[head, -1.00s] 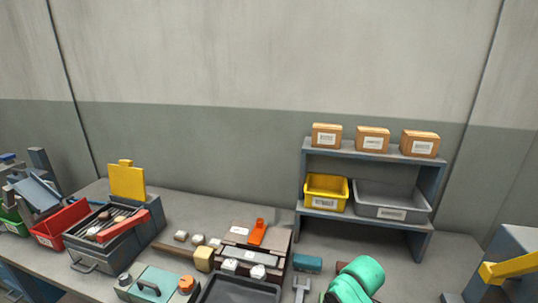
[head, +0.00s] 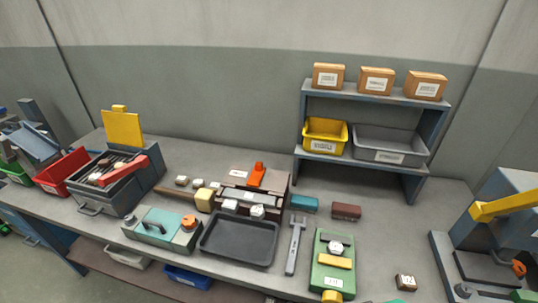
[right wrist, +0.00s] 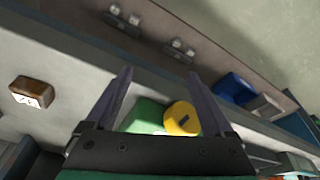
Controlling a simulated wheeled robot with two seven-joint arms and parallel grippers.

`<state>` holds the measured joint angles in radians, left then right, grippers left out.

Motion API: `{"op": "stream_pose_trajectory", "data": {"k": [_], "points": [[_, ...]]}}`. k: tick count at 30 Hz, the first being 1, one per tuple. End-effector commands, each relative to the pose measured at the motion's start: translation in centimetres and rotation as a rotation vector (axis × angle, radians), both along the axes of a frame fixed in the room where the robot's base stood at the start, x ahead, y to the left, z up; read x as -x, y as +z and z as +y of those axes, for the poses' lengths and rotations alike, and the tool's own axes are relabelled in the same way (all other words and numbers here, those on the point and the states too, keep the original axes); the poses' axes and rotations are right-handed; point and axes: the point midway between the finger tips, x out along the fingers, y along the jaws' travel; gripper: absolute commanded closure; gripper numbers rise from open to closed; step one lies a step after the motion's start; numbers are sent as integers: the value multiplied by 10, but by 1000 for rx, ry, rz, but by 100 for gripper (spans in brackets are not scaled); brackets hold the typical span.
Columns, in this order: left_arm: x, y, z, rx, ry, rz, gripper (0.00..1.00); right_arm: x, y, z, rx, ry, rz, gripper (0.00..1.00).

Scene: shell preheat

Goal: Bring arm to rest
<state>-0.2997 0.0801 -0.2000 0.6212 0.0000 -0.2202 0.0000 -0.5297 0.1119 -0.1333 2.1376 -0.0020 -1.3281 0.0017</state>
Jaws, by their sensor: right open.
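My right gripper (right wrist: 160,78) shows in the right wrist view with its two dark fingers spread and nothing between their tips. Beyond its base there is a green device with a yellow round knob (right wrist: 181,118), at the bench edge. In the head view only a sliver of my teal right arm shows at the bottom edge, and the right gripper is out of sight. My left arm and gripper show in neither view.
The green device (head: 332,265) stands at the bench front, right of a grey wrench-like tool (head: 295,246) and a dark tray (head: 239,239). A small brown block (head: 405,283) lies to its right. A blue-grey machine (head: 500,235) stands far right. A shelf (head: 378,95) stands at the back.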

Motion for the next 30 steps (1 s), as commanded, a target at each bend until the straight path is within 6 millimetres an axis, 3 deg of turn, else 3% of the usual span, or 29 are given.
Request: {"op": "stream_pose_trajectory", "data": {"k": [1, 5, 8, 12, 16, 18, 21, 30], "points": [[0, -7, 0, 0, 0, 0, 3, 1, -23, 0, 1, 2, 12, 13], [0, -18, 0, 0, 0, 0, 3, 9, -84, 0, 2, 7, 36, 13], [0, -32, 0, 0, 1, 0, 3, 24, -149, -1, 4, 11, 63, 13], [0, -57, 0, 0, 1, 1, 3, 76, -260, -9, 9, 22, 112, 13], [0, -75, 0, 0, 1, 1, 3, 143, -335, -20, 16, 33, 154, 13], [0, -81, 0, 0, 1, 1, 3, 172, -356, -26, 18, 36, 167, 13], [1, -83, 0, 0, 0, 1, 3, 196, -367, -31, 20, 40, 176, 13], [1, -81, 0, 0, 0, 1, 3, 202, -367, -32, 20, 41, 177, 13]]}}
